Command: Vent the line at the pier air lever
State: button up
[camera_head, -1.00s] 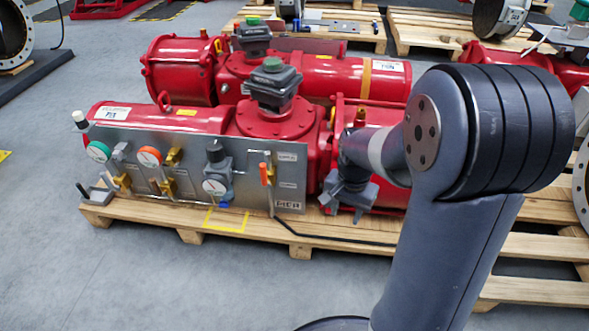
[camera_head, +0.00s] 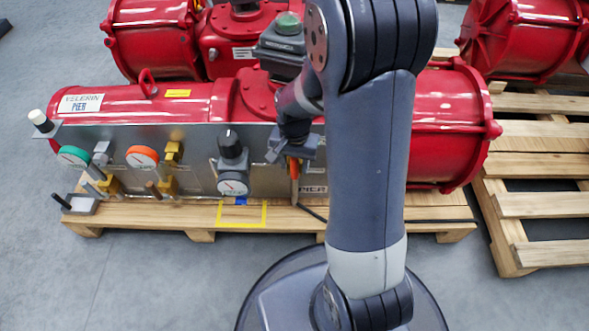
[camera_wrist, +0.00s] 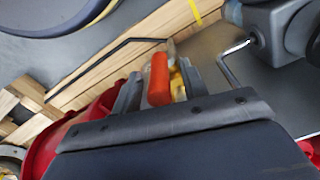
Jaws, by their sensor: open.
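The lever with an orange handle (camera_head: 294,168) is at the right end of the grey panel (camera_head: 200,145) on the front red actuator, whose label reads PIER. The handle looks upright in the head view. My gripper (camera_head: 291,152) is right at the handle and partly hides it. In the wrist view the orange handle (camera_wrist: 159,78) lies between the two spread fingers of my gripper (camera_wrist: 158,82), with a gap on each side. Brass valve parts show behind it. The lever's lower end is hard to make out.
A black regulator with a gauge (camera_head: 232,182) sits left of the lever. Green-rimmed (camera_head: 74,157) and orange-rimmed (camera_head: 142,157) gauges are farther left. A wooden pallet (camera_head: 150,213) carries the actuator. Grey floor is clear at front left.

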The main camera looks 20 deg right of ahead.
jog(key=shift+f, duration=0.7)
jog(key=shift+c, duration=0.5)
grip_shut()
